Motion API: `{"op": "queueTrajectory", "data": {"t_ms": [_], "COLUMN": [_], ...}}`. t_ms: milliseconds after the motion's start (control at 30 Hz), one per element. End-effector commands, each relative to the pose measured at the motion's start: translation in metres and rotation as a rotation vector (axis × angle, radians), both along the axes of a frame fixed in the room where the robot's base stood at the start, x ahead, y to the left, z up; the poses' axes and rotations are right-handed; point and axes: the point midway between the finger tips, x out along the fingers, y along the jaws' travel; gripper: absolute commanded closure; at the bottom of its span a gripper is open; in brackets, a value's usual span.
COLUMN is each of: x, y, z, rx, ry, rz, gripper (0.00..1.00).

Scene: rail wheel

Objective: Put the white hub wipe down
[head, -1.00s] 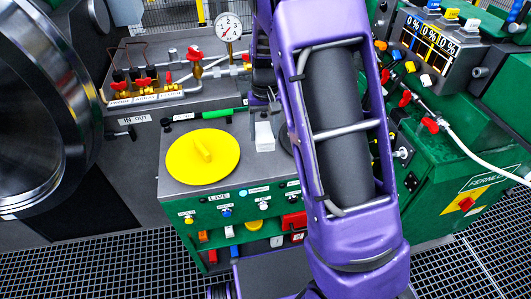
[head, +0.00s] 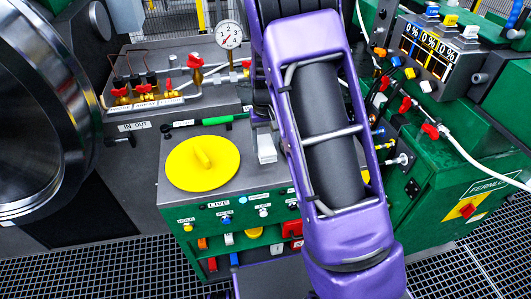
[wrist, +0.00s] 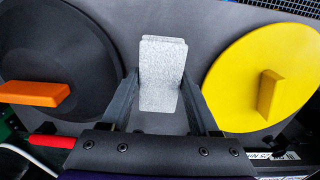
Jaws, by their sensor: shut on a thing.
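The white hub wipe (wrist: 162,72) is a pale, speckled, folded pad. In the wrist view it stands out between the two dark fingers of my gripper (wrist: 160,88), which is shut on it. Grey bench top lies behind it; I cannot tell whether the wipe touches that surface. In the head view the wipe (head: 266,148) shows just right of the yellow disc (head: 203,175), beside my purple arm.
In the wrist view a black disc with an orange handle (wrist: 35,93) lies left and the yellow disc (wrist: 235,90) right, with bare grey bench (wrist: 205,25) between. Brass valves (head: 147,92) and a gauge (head: 229,35) stand behind; a green cabinet (head: 450,180) stands right.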

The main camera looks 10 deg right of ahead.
Motion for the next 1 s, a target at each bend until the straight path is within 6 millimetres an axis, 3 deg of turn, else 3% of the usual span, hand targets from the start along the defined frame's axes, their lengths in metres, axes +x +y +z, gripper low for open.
{"op": "queueTrajectory", "data": {"t_ms": [200,533,567,700,1000], "x": [-0.001,0.000,0.000,0.000,0.000], "y": [-0.001,0.000,0.000,0.000,0.000], "z": [-0.034,-0.038,-0.037,-0.036,-0.038], "rx": [0.000,0.000,0.000,0.000,0.000], "ry": [0.003,0.001,0.001,0.001,0.001], "rz": [-0.002,-0.001,-0.001,-0.001,0.000], "gripper": [0.83,0.83,0.33,0.09,0.09]}}
